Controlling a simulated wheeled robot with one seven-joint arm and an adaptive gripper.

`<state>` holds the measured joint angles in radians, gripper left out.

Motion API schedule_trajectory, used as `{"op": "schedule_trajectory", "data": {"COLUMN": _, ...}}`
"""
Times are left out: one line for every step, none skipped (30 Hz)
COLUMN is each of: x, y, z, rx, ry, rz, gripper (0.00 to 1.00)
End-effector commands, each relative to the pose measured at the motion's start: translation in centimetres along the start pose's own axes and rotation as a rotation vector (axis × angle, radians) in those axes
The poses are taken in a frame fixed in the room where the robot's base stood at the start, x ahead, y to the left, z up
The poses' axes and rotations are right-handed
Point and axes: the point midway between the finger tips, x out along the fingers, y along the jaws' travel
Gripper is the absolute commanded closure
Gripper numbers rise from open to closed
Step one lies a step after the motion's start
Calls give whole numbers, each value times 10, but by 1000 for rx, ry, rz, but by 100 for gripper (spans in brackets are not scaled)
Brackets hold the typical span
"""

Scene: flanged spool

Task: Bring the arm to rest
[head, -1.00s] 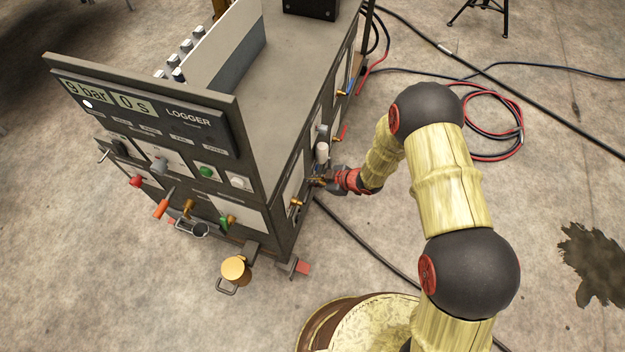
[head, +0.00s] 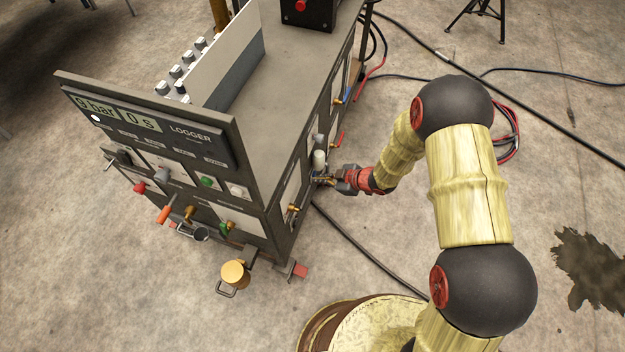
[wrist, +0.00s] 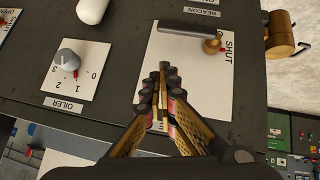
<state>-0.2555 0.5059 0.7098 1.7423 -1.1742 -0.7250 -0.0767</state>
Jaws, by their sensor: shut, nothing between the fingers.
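My gripper (head: 326,180) is close to the side panel of the grey test cart (head: 290,100) in the head view, with my arm reaching in from the right. In the wrist view my gripper (wrist: 163,72) is shut and empty, its fingers meeting in front of a white plate marked SHUT (wrist: 190,75). A lever with a brass hub (wrist: 211,45) lies across the top of that plate. It cannot be told whether the fingertips touch the plate.
Left of the fingers is a grey OILER knob (wrist: 67,58) and a white handle (wrist: 91,10). A brass fitting (wrist: 280,45) sticks out at right. A brass cup (head: 235,273) hangs at the cart's front corner. Cables (head: 365,250) lie on the floor; open floor is at right.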

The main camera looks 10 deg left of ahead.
Motion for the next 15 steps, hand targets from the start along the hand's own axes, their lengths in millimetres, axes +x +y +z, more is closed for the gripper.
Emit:
{"op": "schedule_trajectory", "data": {"x": -11, "y": 2, "z": 0, "rx": 3, "ry": -1, "rz": 2, "gripper": 100}}
{"op": "schedule_trajectory", "data": {"x": -16, "y": 3, "z": -1, "rx": 1, "ry": 0, "rz": 2, "gripper": 100}}
{"op": "schedule_trajectory", "data": {"x": -21, "y": 4, "z": -1, "rx": 1, "ry": 0, "rz": 2, "gripper": 100}}
{"op": "schedule_trajectory", "data": {"x": -24, "y": 5, "z": 0, "rx": 1, "ry": 0, "rz": 2, "gripper": 100}}
{"op": "schedule_trajectory", "data": {"x": -27, "y": 5, "z": 0, "rx": 2, "ry": -1, "rz": 2, "gripper": 100}}
{"op": "schedule_trajectory", "data": {"x": -30, "y": 5, "z": 0, "rx": 2, "ry": -1, "rz": 1, "gripper": 100}}
{"op": "schedule_trajectory", "data": {"x": -32, "y": 5, "z": 1, "rx": 1, "ry": -1, "rz": 0, "gripper": 100}}
{"op": "schedule_trajectory", "data": {"x": -33, "y": 5, "z": 1, "rx": 1, "ry": -1, "rz": 0, "gripper": 100}}
{"op": "schedule_trajectory", "data": {"x": -35, "y": 5, "z": 1, "rx": 1, "ry": -1, "rz": 0, "gripper": 100}}
{"op": "schedule_trajectory", "data": {"x": -36, "y": 5, "z": 1, "rx": 1, "ry": -1, "rz": 0, "gripper": 100}}
{"op": "schedule_trajectory", "data": {"x": -36, "y": 5, "z": 1, "rx": 1, "ry": -1, "rz": 0, "gripper": 100}}
{"op": "schedule_trajectory", "data": {"x": -36, "y": 5, "z": 1, "rx": 1, "ry": -1, "rz": 0, "gripper": 100}}
{"op": "schedule_trajectory", "data": {"x": -36, "y": 5, "z": 1, "rx": 1, "ry": -1, "rz": 0, "gripper": 100}}
{"op": "schedule_trajectory", "data": {"x": -36, "y": 5, "z": 1, "rx": 1, "ry": -1, "rz": -1, "gripper": 100}}
{"op": "schedule_trajectory", "data": {"x": -36, "y": 5, "z": 1, "rx": 1, "ry": -1, "rz": -1, "gripper": 100}}
